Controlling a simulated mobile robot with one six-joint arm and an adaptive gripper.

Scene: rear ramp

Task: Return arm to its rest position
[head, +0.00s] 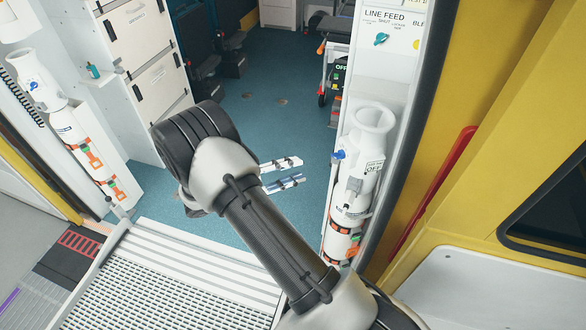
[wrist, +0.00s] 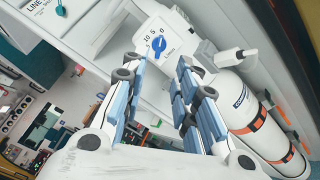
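My arm reaches from the lower right of the head view over the ramp top toward the vehicle's rear opening. My gripper (head: 284,174) shows past the arm's elbow, with its two fingers apart. In the wrist view my gripper (wrist: 158,72) is open, its blue-padded fingers parallel, and I see nothing held between them. A white gas cylinder (head: 356,180) stands upright at the right doorpost, to the right of the gripper. Its body also shows in the wrist view (wrist: 247,105), close behind the right finger. A white dial with a blue knob (wrist: 184,64) appears beyond the fingertips.
Another white cylinder (head: 78,135) stands at the left doorpost. White drawers (head: 140,50) line the left wall. A blue floor (head: 275,80) lies open between, with a trolley (head: 335,65) at the back. A ribbed ramp (head: 150,285) is below my arm. A red handle (head: 432,190) is right.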

